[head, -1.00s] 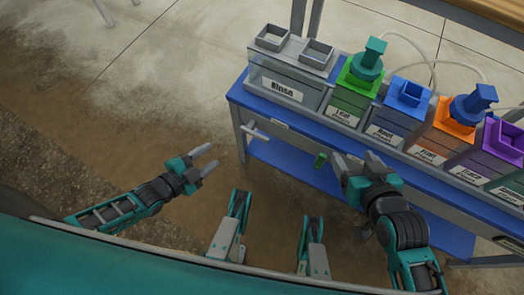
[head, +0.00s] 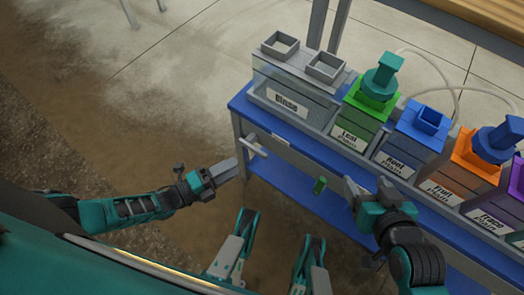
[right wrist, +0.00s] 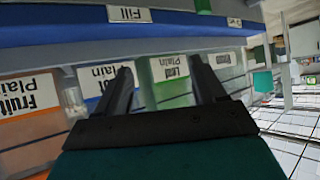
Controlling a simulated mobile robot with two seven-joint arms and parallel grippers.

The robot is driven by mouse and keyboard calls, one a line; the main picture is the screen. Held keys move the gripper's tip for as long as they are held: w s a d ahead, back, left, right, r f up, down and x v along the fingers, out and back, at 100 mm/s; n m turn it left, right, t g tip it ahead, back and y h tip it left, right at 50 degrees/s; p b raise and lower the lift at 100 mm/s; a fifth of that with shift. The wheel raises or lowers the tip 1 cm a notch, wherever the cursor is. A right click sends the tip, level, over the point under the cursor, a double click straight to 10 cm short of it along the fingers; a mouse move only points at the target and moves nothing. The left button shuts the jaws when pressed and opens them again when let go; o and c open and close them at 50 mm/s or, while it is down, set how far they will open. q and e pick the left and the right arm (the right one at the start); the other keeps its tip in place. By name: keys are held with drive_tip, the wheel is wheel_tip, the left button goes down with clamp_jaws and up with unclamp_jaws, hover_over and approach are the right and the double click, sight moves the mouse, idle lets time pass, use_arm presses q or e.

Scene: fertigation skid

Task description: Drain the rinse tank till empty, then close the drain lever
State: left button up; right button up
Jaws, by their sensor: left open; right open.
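The rinse tank (head: 275,80) is a clear-walled box labelled "Rinse" at the left end of the blue bench in the head view. Its liquid level cannot be made out. A pale lever-like handle (head: 254,145) sticks out from the bench front below it; I take it for the drain lever, but its label is unreadable. My left gripper (head: 232,166) is open and empty, just left of and below this handle, apart from it. My right gripper (head: 362,188) is open in front of the bench; its spread fingers also show in the right wrist view (right wrist: 160,85) with nothing between them.
A green handle (head: 320,185) hangs at the bench front, left of my right gripper. Leaf (head: 352,125), Root (head: 408,145) and Fruit (head: 465,175) tanks stand right of the rinse tank. Floor at left is clear.

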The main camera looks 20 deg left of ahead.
sight(258, 154)
use_arm(q)
drive_tip(key=b+x, duration=0.1)
drive_tip(key=x, duration=0.9)
clamp_jaws()
idle(0.4)
